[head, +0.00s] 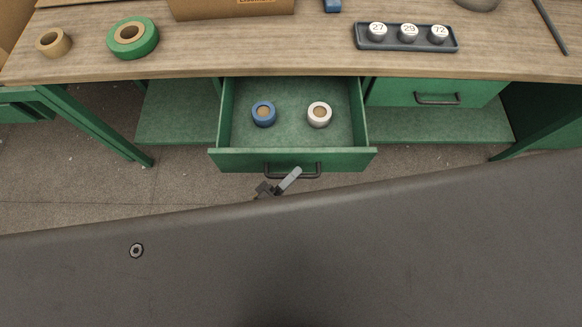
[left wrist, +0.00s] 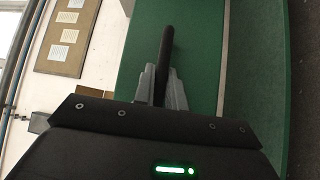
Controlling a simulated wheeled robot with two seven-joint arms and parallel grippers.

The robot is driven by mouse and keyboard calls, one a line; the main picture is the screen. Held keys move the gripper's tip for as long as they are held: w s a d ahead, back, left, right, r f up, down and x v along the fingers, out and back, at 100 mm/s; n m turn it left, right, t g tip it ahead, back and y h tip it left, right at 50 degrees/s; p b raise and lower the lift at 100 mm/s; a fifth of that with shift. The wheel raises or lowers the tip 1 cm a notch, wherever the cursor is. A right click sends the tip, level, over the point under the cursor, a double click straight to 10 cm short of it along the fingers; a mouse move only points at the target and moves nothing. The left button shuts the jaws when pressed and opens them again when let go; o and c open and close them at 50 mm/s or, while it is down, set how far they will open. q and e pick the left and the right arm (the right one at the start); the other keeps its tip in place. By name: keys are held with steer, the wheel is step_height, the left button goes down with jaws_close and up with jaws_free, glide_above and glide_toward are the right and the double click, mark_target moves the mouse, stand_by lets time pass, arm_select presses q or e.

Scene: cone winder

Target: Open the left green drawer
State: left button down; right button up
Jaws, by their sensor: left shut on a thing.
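The left green drawer (head: 290,160) is pulled well out from under the workbench. Inside it stand a blue roll (head: 264,113) and a white roll (head: 319,114). Its dark bar handle (head: 310,175) is on the front face. My left gripper (head: 283,184) is at this handle and shut on it. In the left wrist view, the grey fingers of my left gripper (left wrist: 162,86) sit on both sides of the dark handle (left wrist: 167,48), with the green drawer front (left wrist: 198,45) behind. My right gripper is in neither view.
A second green drawer (head: 440,95) to the right is closed. On the wooden bench top (head: 250,57) are a green tape roll (head: 132,37), a tan roll (head: 54,42) and a dark tray (head: 405,46) with numbered weights. My own dark body fills the lower part of the head view.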

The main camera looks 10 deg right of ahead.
arm_select(q)
steer(key=c, duration=1.5)
jaws_free()
steer(key=shift+o, duration=0.2)
steer(key=shift+s+a+f, duration=0.1)
steer(key=shift+s+a, duration=0.1)
steer(key=shift+a, duration=0.1)
steer(key=b+v, duration=0.1)
steer(key=v, duration=0.9)
steer(key=shift+b, duration=0.35)
